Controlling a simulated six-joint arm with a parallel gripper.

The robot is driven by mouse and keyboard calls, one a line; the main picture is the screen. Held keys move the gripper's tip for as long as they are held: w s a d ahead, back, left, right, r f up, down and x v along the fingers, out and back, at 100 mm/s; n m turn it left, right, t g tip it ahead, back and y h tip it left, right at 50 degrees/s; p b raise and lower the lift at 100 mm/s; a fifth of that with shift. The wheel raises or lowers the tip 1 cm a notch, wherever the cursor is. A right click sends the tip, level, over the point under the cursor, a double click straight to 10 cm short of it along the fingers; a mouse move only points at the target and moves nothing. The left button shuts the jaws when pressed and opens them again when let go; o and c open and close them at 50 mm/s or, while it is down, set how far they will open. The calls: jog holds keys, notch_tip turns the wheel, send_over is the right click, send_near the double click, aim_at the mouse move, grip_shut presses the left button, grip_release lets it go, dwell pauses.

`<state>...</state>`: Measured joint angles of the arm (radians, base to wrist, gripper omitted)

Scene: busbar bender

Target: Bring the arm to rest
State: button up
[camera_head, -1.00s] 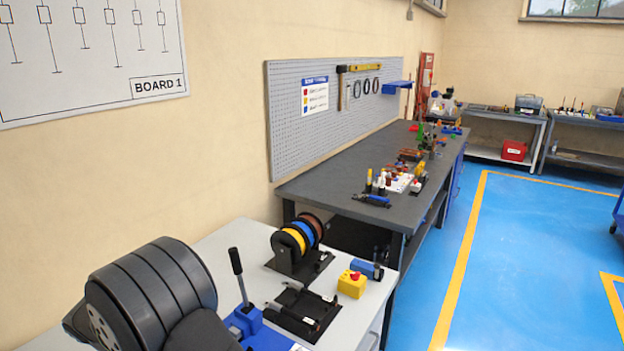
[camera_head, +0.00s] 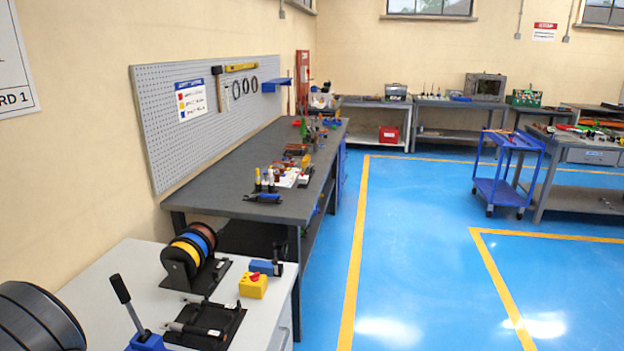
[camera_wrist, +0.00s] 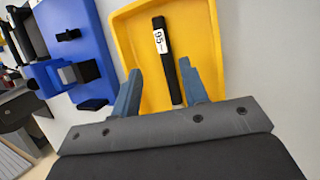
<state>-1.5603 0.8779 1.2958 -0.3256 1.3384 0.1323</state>
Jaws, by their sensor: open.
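My gripper (camera_wrist: 161,92) shows in the wrist view with its two blue-grey fingers spread apart and nothing between them in their grasp. Beyond the fingertips is a yellow tray (camera_wrist: 205,25). A black bar (camera_wrist: 168,70) with a white label lies in the tray, seen between the fingers and apart from them as far as I can tell. In the head view only a dark rounded part of my arm shows at the lower left; my gripper is outside that view.
A blue fixture (camera_wrist: 75,45) stands left of the tray. In the head view, a light table holds a black lever (camera_head: 127,301), wire spools (camera_head: 190,256) and a yellow button box (camera_head: 253,286). A blue cart (camera_head: 505,175) stands on the open blue floor.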

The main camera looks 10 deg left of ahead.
jog(key=v, duration=1.6)
jog(key=x, duration=1.6)
jog(key=shift+d+f, duration=0.15)
jog(key=shift+f, duration=0.05)
jog(key=shift+w+d+f, duration=0.15)
jog(key=shift+w+f, duration=0.05)
notch_tip(320, 180, up, 7)
jog(key=w+a+r+m+g, duration=0.1)
jog(key=w+a+r+m, duration=0.2)
jog(key=w+r, duration=1.5)
jog(key=w+d+m+g+h, duration=0.1)
jog(key=w+d, duration=0.4)
jog(key=w, duration=0.5)
jog(key=shift+w+f+m, duration=0.2)
jog(key=shift+f+m, duration=0.1)
jog(key=shift+m, duration=0.3)
jog(key=shift+s+r, duration=0.1)
